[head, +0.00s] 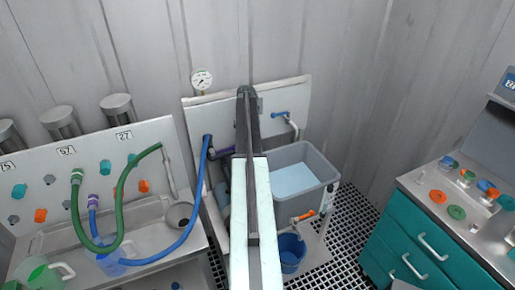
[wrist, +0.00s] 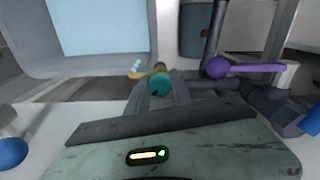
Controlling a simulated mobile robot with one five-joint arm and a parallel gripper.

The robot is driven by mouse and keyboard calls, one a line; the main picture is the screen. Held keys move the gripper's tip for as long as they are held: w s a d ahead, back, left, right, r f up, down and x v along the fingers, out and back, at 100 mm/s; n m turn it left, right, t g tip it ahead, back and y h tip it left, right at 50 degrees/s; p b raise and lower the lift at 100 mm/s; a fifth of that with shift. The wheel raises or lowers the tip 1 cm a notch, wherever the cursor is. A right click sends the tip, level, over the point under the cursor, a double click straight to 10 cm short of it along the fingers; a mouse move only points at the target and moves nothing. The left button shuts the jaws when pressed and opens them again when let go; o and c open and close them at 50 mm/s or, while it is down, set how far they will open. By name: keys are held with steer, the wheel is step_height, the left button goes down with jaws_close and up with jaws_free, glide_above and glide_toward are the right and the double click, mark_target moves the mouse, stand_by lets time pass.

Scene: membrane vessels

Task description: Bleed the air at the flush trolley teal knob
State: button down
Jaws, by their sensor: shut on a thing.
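The teal knob (wrist: 159,86) shows in the wrist view, round and small, between the two grey fingers of my gripper (wrist: 162,92). My gripper is shut on it. A yellow lever with a pale tip (wrist: 143,73) sits just behind the knob. In the head view my arm reaches to the flush trolley (head: 291,92) with its grey tub (head: 322,194). The arm hides the knob and my fingertips there. I cannot tell how far the knob is turned.
A purple-handled lever (wrist: 250,68) lies close right of my fingers. In the head view, a blue bucket (head: 291,262) stands below the tub, a hose bench (head: 92,148) at left, a teal cabinet (head: 420,238) at right.

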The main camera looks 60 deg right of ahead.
steer(key=m, duration=0.9)
steer(key=c, duration=1.1)
jaws_free()
step_height(320, 180, up, 8)
steer(key=p, duration=0.8)
steer(key=shift+f, duration=0.1)
